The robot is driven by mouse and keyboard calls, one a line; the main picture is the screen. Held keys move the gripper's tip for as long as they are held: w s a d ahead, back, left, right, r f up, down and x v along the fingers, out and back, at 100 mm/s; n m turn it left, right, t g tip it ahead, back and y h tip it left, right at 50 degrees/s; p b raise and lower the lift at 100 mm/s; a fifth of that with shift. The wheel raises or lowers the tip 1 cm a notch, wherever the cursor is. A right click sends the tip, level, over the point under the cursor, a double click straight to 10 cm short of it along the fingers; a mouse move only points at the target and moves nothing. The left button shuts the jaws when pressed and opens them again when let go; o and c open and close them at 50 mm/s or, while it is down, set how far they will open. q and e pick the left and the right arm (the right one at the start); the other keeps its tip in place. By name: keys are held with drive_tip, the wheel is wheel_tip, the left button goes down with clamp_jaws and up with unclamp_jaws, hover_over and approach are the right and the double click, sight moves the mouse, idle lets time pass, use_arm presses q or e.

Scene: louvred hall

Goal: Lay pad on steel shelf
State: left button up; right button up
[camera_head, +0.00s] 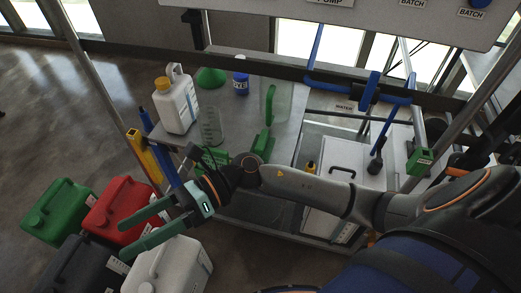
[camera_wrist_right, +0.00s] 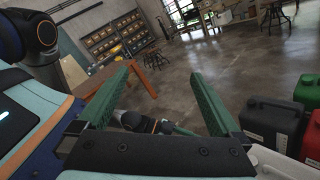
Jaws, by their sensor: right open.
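The steel shelf (camera_head: 235,137) is a grey metal top in the middle of the head view, with bottles and green items on it. I cannot pick out the pad for sure in either view. My right gripper (camera_head: 123,238) is open and empty, its two green fingers pointing left above the jerrycans, left of and in front of the shelf. In the right wrist view its fingers (camera_wrist_right: 158,73) are spread with nothing between them. A dark, orange-ringed part with a teal finger-like end shows beyond them; it looks like my left gripper, and its jaws cannot be made out.
Green (camera_head: 56,211), red (camera_head: 122,207), black and white jerrycans crowd the floor below my right gripper. Posts and an overhead panel frame the cart. Floor at far left is clear.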

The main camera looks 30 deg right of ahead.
drive_tip(key=w+d+m+t, duration=0.4)
drive_tip(key=w+m+t, duration=0.2)
drive_tip(key=m+t, duration=0.8)
drive_tip(key=w+d+f+m+t+h, duration=0.3)
drive_tip(key=d+f+m+h, duration=0.65)
drive_tip(key=m, duration=0.85)
drive_tip(key=s+d+f+m+g+h, duration=0.3)
drive_tip(key=s+f+m, duration=0.3)
drive_tip(key=f, duration=0.4)
drive_tip(key=s+d+f+m+g+h, duration=0.3)
drive_tip(key=s+f+m, duration=0.4)
drive_tip(key=f, duration=0.3)
drive_tip(key=shift+s+d+f+m+g+h, duration=0.3)
drive_tip(key=shift+d+m+g+h, duration=0.1)
drive_tip(key=shift+d+g, duration=0.3)
